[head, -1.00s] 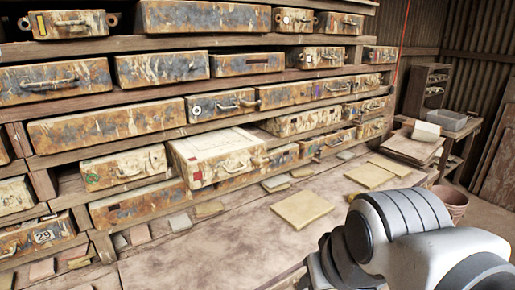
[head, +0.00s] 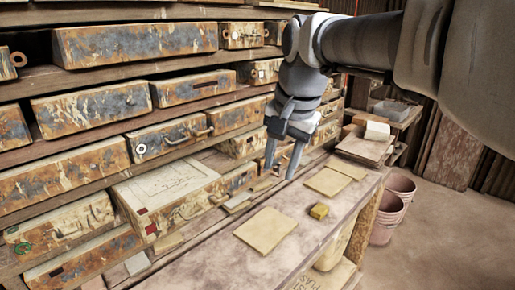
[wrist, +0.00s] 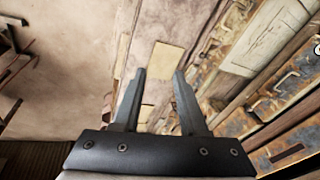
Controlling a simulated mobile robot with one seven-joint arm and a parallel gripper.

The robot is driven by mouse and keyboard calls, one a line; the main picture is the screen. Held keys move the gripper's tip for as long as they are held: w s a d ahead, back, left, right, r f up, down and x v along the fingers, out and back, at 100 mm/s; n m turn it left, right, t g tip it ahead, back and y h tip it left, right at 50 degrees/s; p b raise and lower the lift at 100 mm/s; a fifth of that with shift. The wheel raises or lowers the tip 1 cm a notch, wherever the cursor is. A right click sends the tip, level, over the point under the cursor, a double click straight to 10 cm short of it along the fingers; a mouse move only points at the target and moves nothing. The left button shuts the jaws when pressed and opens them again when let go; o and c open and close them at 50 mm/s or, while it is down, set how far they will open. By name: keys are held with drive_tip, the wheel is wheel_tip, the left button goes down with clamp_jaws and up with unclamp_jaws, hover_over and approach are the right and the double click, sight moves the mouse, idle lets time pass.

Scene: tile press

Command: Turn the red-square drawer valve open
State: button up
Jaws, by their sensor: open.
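The red-square drawer (head: 165,190) is pulled part-way out of the lower rack, with a pale, marked top. A red square (head: 152,229) is on its front at the left. A curved metal handle (head: 190,209) is on the same front, and I cannot make out a separate valve part. My gripper (head: 282,172) is open and empty. It points down, to the right of the drawer and apart from it.
Rows of rusty drawers (head: 135,42) fill the rack. Flat tan tiles (head: 265,230) and a small yellow block (head: 319,211) lie on the bench. Stacked pink buckets (head: 393,205) stand on the floor at the right. The bench front is mostly clear.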

drive_tip(key=w+a+r+m+g+p, duration=0.1)
drive_tip(key=w+a+r+m+p, duration=0.25)
drive_tip(key=w+a, duration=0.55)
approach(224, 198)
drive_tip(key=d+x, duration=0.1)
drive_tip(key=x, duration=0.6)
drive_tip(key=shift+w+a+f+g, duration=0.25)
drive_tip(key=shift+w+a+g, duration=0.1)
drive_tip(key=shift+a, duration=0.15)
drive_tip(key=shift+n, duration=0.25)
clamp_jaws()
